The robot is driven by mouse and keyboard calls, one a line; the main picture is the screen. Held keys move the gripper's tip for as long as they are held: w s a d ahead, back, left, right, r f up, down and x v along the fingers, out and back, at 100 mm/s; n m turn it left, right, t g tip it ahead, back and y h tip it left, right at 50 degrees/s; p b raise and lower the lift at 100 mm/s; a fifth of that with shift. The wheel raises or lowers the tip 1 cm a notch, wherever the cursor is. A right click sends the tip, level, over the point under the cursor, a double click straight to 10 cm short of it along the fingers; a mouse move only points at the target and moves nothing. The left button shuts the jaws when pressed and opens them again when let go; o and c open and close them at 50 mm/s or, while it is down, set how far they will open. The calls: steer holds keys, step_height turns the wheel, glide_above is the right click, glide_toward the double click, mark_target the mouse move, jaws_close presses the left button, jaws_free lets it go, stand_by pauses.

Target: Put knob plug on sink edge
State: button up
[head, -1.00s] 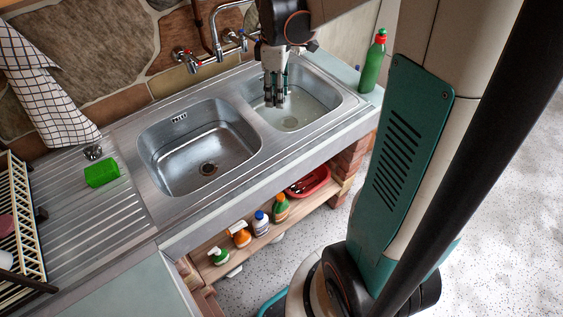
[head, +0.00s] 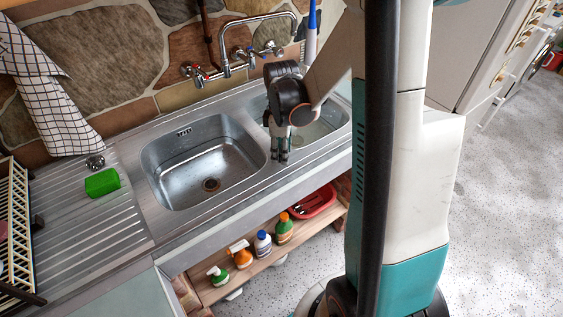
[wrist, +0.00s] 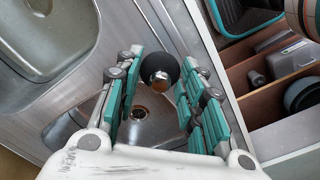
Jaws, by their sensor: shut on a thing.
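The knob plug (wrist: 160,68), a black disc with a shiny metal knob, sits between my fingertips in the wrist view. My gripper (head: 280,158) is shut on it, pointing down. In the head view it is over the steel strip between the two basins, near the front sink edge (head: 262,183); the plug is hidden or too small there. I cannot tell whether the plug touches the steel. The left basin (head: 175,165) is empty with an open drain (head: 210,184). The right basin (head: 308,133) is partly behind my arm.
A tap (head: 226,66) stands behind the basins. A green sponge (head: 102,182) and a small metal knobbed thing (head: 95,161) lie on the left drainboard. A dish rack (head: 14,225) is at far left. Several bottles (head: 241,256) and a red tub (head: 313,203) are on the shelf below.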

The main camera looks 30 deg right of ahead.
mark_target(281, 167)
steer(key=shift+f+b, duration=0.6)
steer(key=shift+f, duration=1.55)
steer(key=shift+f, duration=0.2)
steer(key=o, duration=1)
steer(key=shift+r, duration=0.1)
steer(key=shift+r, duration=0.1)
step_height(281, 167, up, 12)
steer(key=p, duration=0.3)
